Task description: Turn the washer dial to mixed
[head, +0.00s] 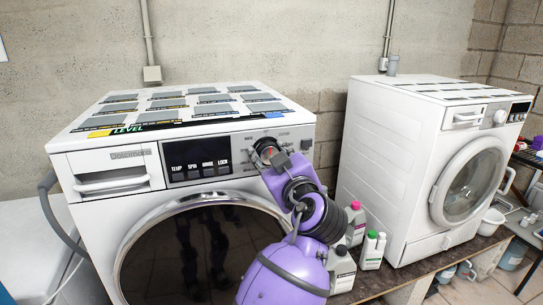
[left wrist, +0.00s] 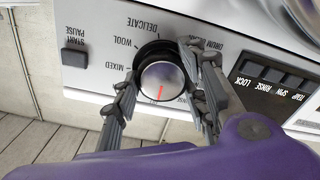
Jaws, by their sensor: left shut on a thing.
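The washer (head: 90,213) is a white front-loader at the left of the head view. Its silver dial (left wrist: 160,80) has a black base ring and a red pointer line, which points toward the bottom of the left wrist view. The printed word MIXED (left wrist: 123,74) is left of the dial there, with WOOL and DELICATE further round toward the top. My left gripper (left wrist: 166,82) is shut on the dial, one finger at each side. In the head view my left gripper (head: 272,153) covers part of the dial. My right gripper is not in view.
The START PAUSE button (left wrist: 74,58) is left of MIXED in the left wrist view. The dark display (head: 197,164) is beside the dial in the head view. A second white washer (head: 395,165) and several bottles (head: 371,250) stand to the right.

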